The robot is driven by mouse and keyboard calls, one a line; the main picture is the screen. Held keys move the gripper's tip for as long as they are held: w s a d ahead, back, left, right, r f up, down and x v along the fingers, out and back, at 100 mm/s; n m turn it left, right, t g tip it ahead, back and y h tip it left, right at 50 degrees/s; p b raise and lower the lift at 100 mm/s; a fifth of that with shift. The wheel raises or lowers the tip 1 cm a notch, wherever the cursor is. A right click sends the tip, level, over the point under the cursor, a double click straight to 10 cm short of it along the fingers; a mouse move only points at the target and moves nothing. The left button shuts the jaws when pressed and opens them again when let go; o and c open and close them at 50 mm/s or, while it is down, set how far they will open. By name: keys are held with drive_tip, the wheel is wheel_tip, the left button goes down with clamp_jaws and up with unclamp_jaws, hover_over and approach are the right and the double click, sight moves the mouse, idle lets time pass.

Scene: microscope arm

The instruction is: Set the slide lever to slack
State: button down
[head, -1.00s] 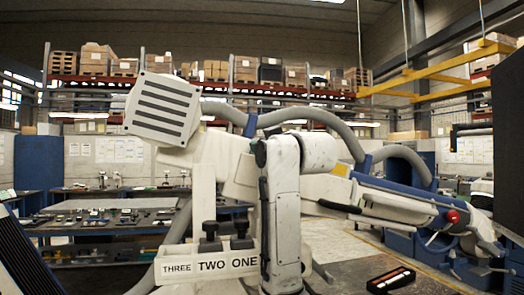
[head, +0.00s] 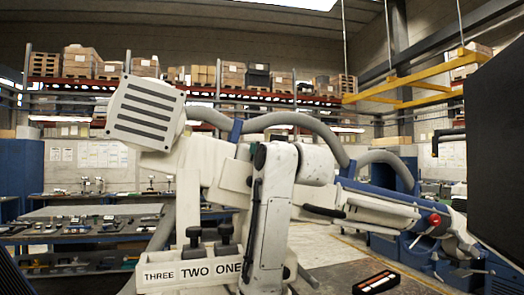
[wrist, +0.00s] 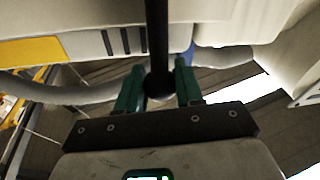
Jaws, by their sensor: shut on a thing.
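In the wrist view a black rod comes down from the top and ends in a dark round knob (wrist: 158,86), which I take for the slide lever. My gripper (wrist: 158,92) has green fingers on both sides of this knob and is shut on it. The white microscope arm (wrist: 225,32) lies just beyond. In the head view a big pale microscope arm with a slotted end box (head: 147,112) spans the picture, with a red knob (head: 434,219) at its right. I cannot make out my gripper or any slack marking in the head view.
A box marked THREE TWO ONE (head: 193,271) with black knobs stands in front. A large dark panel (head: 496,150) fills the right edge. Workbenches (head: 85,232) stand behind at left.

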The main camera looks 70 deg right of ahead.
drive_tip(key=shift+d+f, duration=0.15)
drive_tip(key=shift+f, duration=0.15)
drive_tip(key=c, duration=1.1)
unclamp_jaws()
drive_tip(key=o, duration=0.3)
drive_tip(key=shift+r, duration=0.15)
drive_tip(key=b+v, duration=0.3)
drive_tip(key=v, duration=0.8)
drive_tip(key=shift+b, duration=0.4)
